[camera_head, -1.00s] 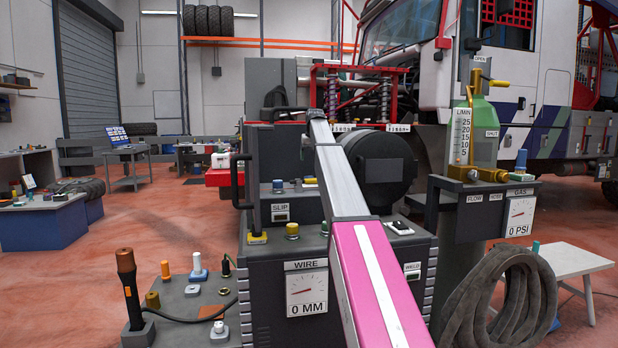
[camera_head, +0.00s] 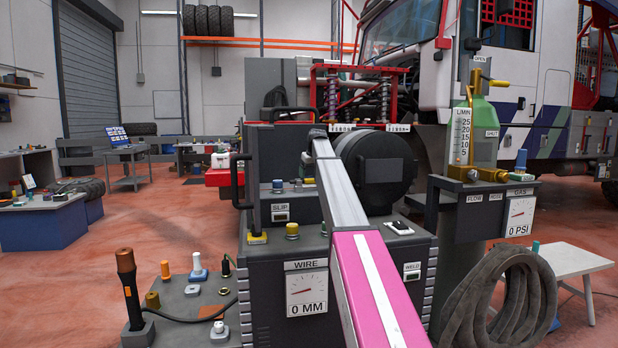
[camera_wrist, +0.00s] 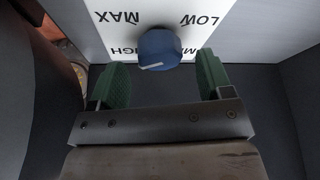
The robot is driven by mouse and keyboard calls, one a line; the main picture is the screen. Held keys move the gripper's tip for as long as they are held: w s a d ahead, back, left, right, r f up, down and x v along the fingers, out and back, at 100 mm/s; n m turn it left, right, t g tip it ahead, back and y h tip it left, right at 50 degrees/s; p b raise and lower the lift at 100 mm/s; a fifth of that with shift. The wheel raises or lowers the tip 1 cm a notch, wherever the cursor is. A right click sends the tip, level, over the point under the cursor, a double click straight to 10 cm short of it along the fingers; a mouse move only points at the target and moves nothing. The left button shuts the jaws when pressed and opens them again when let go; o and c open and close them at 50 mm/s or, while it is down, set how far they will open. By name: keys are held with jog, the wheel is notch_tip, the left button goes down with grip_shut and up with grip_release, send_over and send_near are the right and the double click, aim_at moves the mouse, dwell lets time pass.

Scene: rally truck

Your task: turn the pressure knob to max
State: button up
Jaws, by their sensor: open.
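The blue pressure knob (camera_wrist: 158,48) is in the wrist view, on a white label plate (camera_wrist: 200,14) whose lettering is upside down. MAX is at its upper left and LOW at its upper right. Lower lettering is partly hidden; the piece at left ends in HIGH. My gripper (camera_wrist: 163,72) is open, one green finger on each side, just below the knob in the picture. A gap shows between the knob and each finger. In the head view I cannot make out the gripper or this knob.
My pink and silver arm reaches over the welding machine (camera_head: 265,262), with its WIRE gauge (camera_head: 306,290). A black spool drum (camera_head: 378,180), a green gas bottle (camera_head: 484,130) and a coiled hose (camera_head: 460,305) stand at right. Grey walls flank the plate in the wrist view.

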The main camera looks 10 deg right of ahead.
jog(key=shift+x, duration=0.9)
jog(key=c, duration=0.9)
jog(key=shift+c, duration=0.2)
jog(key=shift+m, duration=0.3)
jog(key=m+h, duration=0.1)
jog(key=m, duration=0.1)
jog(key=m+h, duration=0.1)
jog(key=m, duration=0.2)
jog(key=shift+a+h, duration=0.1)
jog(key=shift+h, duration=0.2)
jog(key=m+h, duration=0.1)
jog(key=m, duration=0.2)
jog(key=m+g+h, duration=0.1)
jog(key=m, duration=0.2)
jog(key=shift+m, duration=0.4)
